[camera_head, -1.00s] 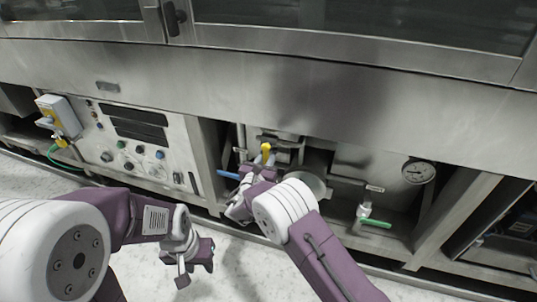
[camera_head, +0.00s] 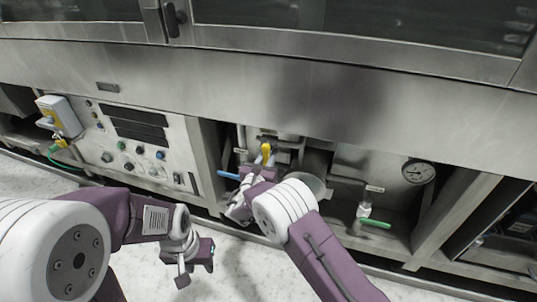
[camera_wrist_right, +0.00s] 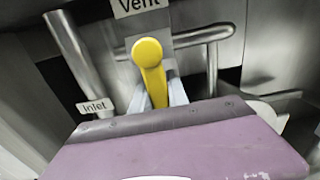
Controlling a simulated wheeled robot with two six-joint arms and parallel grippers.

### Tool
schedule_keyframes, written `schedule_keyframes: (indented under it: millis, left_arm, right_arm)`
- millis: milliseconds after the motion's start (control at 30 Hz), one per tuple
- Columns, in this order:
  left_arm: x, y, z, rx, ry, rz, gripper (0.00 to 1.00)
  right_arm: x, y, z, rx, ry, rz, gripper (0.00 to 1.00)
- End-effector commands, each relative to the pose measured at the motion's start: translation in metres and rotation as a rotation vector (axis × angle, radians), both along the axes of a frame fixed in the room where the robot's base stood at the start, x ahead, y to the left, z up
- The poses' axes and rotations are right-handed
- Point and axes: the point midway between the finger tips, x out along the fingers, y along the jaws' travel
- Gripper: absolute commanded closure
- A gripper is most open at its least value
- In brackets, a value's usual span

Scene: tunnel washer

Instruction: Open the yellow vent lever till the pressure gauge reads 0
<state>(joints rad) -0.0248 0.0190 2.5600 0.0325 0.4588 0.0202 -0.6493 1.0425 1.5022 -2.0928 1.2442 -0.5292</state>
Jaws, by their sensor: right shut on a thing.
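The yellow vent lever (camera_head: 266,151) points up from the pipework in the recess at centre. It also shows in the right wrist view (camera_wrist_right: 151,70), below a "Vent" label (camera_wrist_right: 138,5). My right gripper (camera_wrist_right: 158,95) is shut on the lever, a pale finger on each side of its lower part. In the head view my right gripper (camera_head: 262,168) is mostly hidden by its own wrist. The round pressure gauge (camera_head: 418,171) is at the right of the recess; its reading is too small to make out. My left gripper (camera_head: 195,268) hangs low over the floor, apart from everything; its jaw opening is unclear.
A blue handle (camera_head: 229,175) is just left of my right gripper, near an "Inlet" label (camera_wrist_right: 94,106). A green-handled valve (camera_head: 374,223) is at the lower right. A control panel (camera_head: 140,140) stands at left. Pipes crowd the lever; the floor (camera_head: 245,262) is clear.

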Motion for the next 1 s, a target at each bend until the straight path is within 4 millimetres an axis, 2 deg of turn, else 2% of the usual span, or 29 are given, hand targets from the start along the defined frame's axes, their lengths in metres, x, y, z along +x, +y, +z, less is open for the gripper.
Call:
schedule_keyframes:
  millis: [600, 1000]
  left_arm:
    - [0.000, 0.000, 0.058, 0.000, 0.000, 0.000, 0.64]
    - [0.000, 0.000, 0.076, 0.000, 0.000, 0.000, 0.64]
  right_arm:
    - [-0.006, -0.020, 0.009, -0.387, 0.128, -0.001, 1.00]
    - [-0.008, -0.026, 0.010, -0.548, 0.179, 0.000, 1.00]
